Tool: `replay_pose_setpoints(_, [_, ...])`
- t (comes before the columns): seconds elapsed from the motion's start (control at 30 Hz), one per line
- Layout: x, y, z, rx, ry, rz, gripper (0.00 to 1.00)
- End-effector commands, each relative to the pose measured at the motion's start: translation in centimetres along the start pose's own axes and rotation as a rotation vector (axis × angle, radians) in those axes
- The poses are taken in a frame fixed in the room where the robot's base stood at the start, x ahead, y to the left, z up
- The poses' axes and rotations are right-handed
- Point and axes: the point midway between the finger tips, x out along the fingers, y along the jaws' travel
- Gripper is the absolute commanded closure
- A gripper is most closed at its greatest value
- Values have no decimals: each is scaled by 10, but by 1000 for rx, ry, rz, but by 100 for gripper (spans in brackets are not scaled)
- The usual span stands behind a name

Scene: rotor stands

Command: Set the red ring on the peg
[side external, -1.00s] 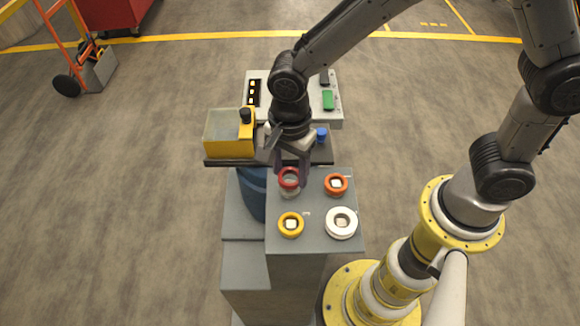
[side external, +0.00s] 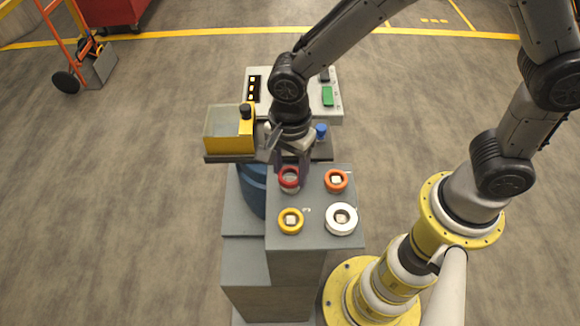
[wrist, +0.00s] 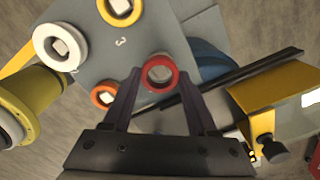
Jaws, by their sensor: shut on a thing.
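The red ring (side external: 289,178) is held between the fingertips of my gripper (side external: 291,165), at the far left corner of the grey stand top (side external: 315,205). A pale round seat shows just under the ring; I cannot tell whether they touch. In the wrist view, the red ring (wrist: 149,76) sits between the two fingers of my gripper (wrist: 158,80), with a pale peg visible through its hole. The ring looks roughly level.
An orange ring (side external: 336,180), a yellow ring (side external: 291,221) and a white ring (side external: 341,219) sit around pale square pegs on the same top. A yellow box (side external: 230,146), blue knob (side external: 321,131) and blue drum (side external: 252,188) are close to my gripper.

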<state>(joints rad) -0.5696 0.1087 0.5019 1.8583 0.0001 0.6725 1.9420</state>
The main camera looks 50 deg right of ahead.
Motion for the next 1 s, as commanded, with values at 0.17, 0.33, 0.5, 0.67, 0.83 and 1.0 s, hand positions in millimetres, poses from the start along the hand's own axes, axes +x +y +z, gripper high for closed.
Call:
replay_pose_setpoints(0.17, [3,0,0,0,0,0,100])
replay_pose_setpoints(0.33, [6,0,0,0,0,-1,100])
replay_pose_setpoints(0.5, [9,0,0,0,0,0,100])
replay_pose_setpoints(0.67, [10,0,0,0,0,0,100])
replay_pose_setpoints(0.83, [10,0,0,0,0,0,100])
replay_pose_setpoints(1.0, [10,0,0,0,0,0,100])
